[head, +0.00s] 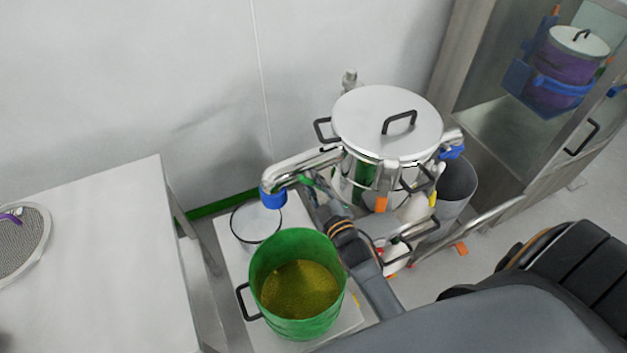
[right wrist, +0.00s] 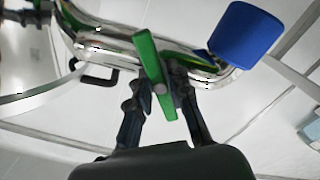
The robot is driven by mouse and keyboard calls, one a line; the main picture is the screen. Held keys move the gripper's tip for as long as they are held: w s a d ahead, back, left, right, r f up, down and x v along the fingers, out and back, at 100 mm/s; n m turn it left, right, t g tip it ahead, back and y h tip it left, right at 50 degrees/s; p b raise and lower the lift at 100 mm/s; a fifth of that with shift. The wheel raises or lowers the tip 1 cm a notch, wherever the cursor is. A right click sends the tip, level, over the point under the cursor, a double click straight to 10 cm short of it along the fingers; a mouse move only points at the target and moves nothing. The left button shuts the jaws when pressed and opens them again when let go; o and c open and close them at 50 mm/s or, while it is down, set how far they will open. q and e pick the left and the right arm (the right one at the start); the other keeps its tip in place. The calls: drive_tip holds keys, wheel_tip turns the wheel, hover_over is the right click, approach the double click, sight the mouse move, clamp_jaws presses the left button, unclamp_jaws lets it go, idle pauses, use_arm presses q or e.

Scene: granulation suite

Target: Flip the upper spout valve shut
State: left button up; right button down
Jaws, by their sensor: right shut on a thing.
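The upper spout (head: 303,165) is a bent chrome pipe at the left of the lidded steel vessel (head: 388,122); its end has a blue cap (head: 272,197). In the right wrist view the spout (right wrist: 150,48) runs across the top, with the blue end (right wrist: 245,35) at right. The valve's green handle (right wrist: 150,62) sits on the pipe, slanting across it. My right gripper (right wrist: 160,88) is shut on the handle, one finger on each side. In the head view my right gripper (head: 314,186) is at the pipe, where it largely hides the handle. My left gripper is out of view.
A green bucket of yellowish material (head: 300,290) stands below, beside a round clear-topped container (head: 256,222). A grey bin (head: 458,185) is right of the vessel. A white table (head: 110,250) is at left, and a glass-fronted cabinet (head: 500,110) at right.

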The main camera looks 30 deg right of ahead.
drive_tip(key=m+p, duration=0.1)
drive_tip(key=m, duration=0.3)
drive_tip(key=shift+m, duration=1.8)
drive_tip(key=c, duration=1.2)
unclamp_jaws()
drive_tip(key=shift+s, duration=0.15)
drive_tip(key=s, duration=1.1)
drive_tip(key=shift+s+a, duration=0.35)
drive_tip(key=shift+f, duration=0.1)
